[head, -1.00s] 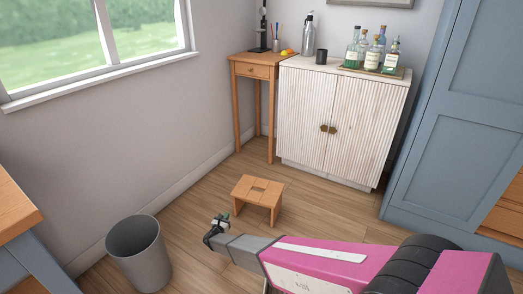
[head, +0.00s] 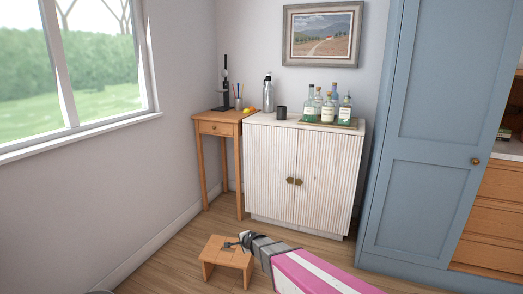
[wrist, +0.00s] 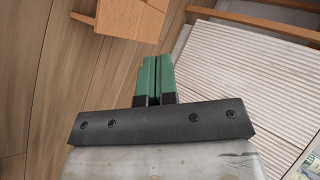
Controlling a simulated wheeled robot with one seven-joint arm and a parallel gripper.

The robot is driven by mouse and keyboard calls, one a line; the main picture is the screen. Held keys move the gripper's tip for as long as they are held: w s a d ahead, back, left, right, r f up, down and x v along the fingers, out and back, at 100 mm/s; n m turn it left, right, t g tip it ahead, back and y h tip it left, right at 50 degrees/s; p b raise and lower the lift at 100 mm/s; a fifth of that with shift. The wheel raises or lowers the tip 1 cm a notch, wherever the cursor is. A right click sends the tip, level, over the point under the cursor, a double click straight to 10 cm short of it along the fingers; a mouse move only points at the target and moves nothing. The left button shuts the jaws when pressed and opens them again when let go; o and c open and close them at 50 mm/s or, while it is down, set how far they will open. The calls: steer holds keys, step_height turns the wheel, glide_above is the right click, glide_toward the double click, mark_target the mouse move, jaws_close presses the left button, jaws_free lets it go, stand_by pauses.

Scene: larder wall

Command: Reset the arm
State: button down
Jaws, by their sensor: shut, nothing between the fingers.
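My gripper (head: 232,243) is at the lower middle of the head view, at the end of my pink and grey arm, and overlaps the wooden stool in the picture. In the wrist view its two green fingers (wrist: 156,78) lie side by side and shut, with nothing between them. How high it is above the floor is hard to tell.
A wooden step stool (head: 228,262) stands on the floor near the gripper. Behind are a ribbed white cabinet (head: 270,170) carrying bottles (head: 327,110), a small wooden side table (head: 216,128) and a blue cupboard (head: 420,150).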

steer(key=s+d+r+n+g+h, duration=0.1)
steer(key=s+d+r+n+g, duration=0.2)
steer(key=s+d, duration=0.4)
steer(key=s+d+r+n+g+h, duration=0.2)
steer(key=s+d+r+n, duration=0.3)
steer(key=d, duration=0.6)
steer(key=s+d+r+n+g+h, duration=0.1)
steer(key=s+d+r+n+g, duration=0.2)
steer(key=s+d, duration=0.7)
steer(key=shift+r+n+g+h, duration=0.3)
steer(key=shift+r+n, duration=0.3)
steer(key=shift+r, duration=0.15)
steer(key=shift+d, duration=0.1)
